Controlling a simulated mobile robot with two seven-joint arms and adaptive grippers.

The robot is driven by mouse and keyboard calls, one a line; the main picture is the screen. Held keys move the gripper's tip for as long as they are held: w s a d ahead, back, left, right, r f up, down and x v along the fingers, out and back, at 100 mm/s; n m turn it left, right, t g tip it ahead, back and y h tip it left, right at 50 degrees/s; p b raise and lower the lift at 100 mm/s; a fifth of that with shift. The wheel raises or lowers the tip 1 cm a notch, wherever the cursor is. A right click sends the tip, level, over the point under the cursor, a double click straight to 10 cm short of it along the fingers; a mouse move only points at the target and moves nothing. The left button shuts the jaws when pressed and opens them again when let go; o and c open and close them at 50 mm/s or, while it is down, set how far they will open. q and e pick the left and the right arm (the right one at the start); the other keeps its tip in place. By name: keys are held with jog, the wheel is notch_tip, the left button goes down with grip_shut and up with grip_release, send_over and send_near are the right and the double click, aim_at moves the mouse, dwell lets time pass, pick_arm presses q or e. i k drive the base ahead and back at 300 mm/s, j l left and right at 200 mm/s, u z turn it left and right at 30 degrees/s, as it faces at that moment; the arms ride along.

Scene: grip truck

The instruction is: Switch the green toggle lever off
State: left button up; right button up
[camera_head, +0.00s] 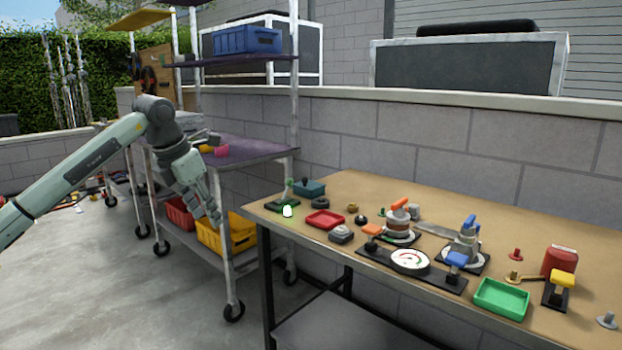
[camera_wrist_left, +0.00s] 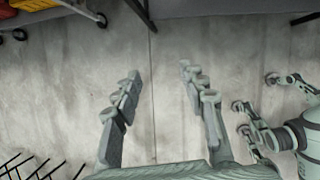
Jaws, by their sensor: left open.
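The green toggle lever (camera_head: 289,184) stands upright on a small dark green base at the left end of the workbench. A small glowing white-green light (camera_head: 287,211) shows at the base's front. My left gripper (camera_head: 217,220) hangs with its fingers pointing down, left of the workbench and in front of the shelf cart, apart from the lever. In the left wrist view my left gripper (camera_wrist_left: 158,80) is open with nothing between its fingers, over the concrete floor. The lever is not visible there. My right gripper is not in the head view.
The workbench (camera_head: 345,190) carries a red tray (camera_head: 325,220), a teal box (camera_head: 310,188), a round gauge (camera_head: 410,261), a green tray (camera_head: 501,298) and several other levers. The shelf cart (camera_head: 255,150) with a yellow bin (camera_head: 240,236) stands behind my left gripper. Floor in front is clear.

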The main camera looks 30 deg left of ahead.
aim_at(289, 181)
jog(key=i, duration=1.15)
